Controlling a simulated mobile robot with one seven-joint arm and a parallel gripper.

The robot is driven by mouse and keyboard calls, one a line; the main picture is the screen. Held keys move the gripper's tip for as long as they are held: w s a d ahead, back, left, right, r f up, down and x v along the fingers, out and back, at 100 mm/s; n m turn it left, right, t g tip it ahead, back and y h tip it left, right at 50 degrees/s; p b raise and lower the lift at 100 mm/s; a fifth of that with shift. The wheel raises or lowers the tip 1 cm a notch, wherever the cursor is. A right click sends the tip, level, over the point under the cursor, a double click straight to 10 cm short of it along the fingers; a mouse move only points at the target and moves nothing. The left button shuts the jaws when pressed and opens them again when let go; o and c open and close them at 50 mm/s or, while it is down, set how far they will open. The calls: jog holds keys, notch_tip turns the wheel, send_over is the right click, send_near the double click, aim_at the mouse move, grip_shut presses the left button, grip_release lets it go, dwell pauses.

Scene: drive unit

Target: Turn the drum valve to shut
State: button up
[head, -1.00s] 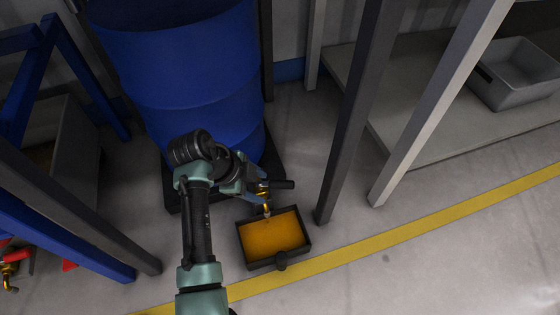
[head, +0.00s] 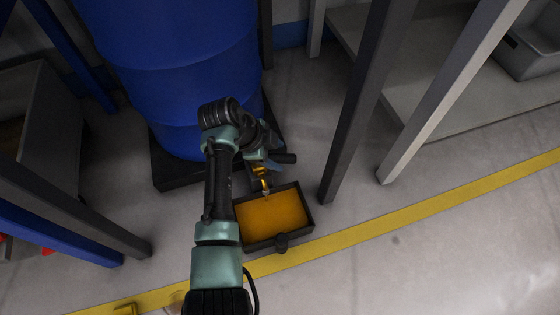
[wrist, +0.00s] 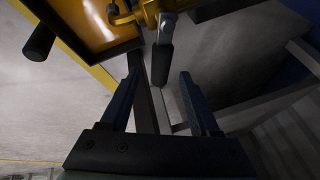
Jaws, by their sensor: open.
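The blue drum (head: 180,60) stands upright on a dark base at the upper left of the head view. Its brass valve (head: 262,182) sits low at the front, above the tray; it also shows at the top of the wrist view (wrist: 127,14). In the head view my arm partly hides the gripper and valve.
A black tray (head: 308,212) of orange liquid lies on the floor below the valve. A dark post (head: 350,130) and a light post (head: 440,100) stand to the right, before a low shelf. A dark beam (head: 70,205) is at the left. Floor beyond the yellow line is clear.

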jog(key=shift+b+x, duration=0.6)
jog(key=shift+x, duration=0.65)
grip_shut()
dwell(0.6)
